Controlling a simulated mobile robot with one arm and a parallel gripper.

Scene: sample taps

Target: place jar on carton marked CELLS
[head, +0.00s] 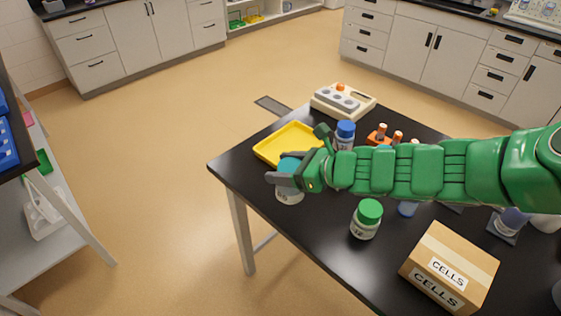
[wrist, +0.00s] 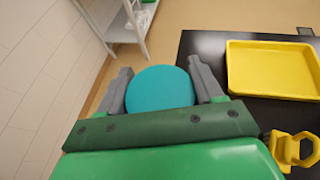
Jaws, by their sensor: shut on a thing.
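My gripper (head: 287,174) is shut on a jar (head: 290,196) with a teal lid and a white label, near the table's left edge. In the wrist view my gripper's two fingers flank the round teal lid (wrist: 160,88). I cannot tell whether the jar touches the table. The carton marked CELLS (head: 449,270) is a closed brown box at the table's front right, well apart from my gripper. Its top looks clear apart from a CELLS label. Another jar (head: 366,220), with a green lid, stands between my gripper and the carton.
A yellow tray (head: 262,155) lies behind the held jar. A blue-capped bottle (head: 345,134), an orange rack (head: 379,137) and a beige device (head: 343,101) stand farther back. My arm hides part of the black table (head: 325,255). Bare tabletop lies left of the green-lidded jar.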

